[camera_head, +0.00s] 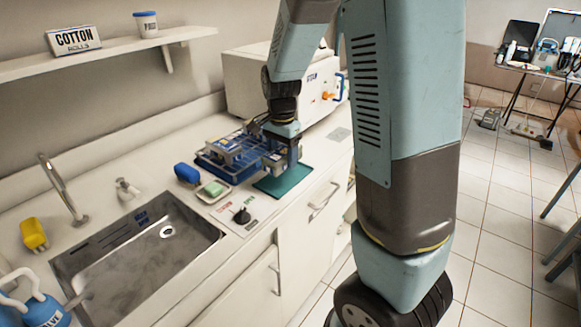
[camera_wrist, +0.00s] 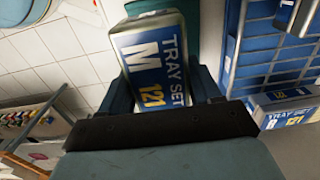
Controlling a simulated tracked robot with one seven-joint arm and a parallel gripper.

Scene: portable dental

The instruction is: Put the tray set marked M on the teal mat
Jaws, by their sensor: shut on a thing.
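The tray set marked M (camera_wrist: 152,62), a pale box with a blue label reading "TRAY SET M 121", sits between my fingers in the wrist view. My gripper (camera_wrist: 162,88) is shut on it. In the head view my gripper (camera_head: 281,155) is over the counter at the back-left edge of the teal mat (camera_head: 287,182). The mat also shows beyond the box in the wrist view (camera_wrist: 155,6). The held box is mostly hidden by my gripper in the head view. I cannot tell its exact height above the mat.
A white steriliser (camera_head: 243,80) stands behind. A green-topped dish (camera_head: 213,190), a blue item (camera_head: 187,173) and the sink (camera_head: 150,245) lie left.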

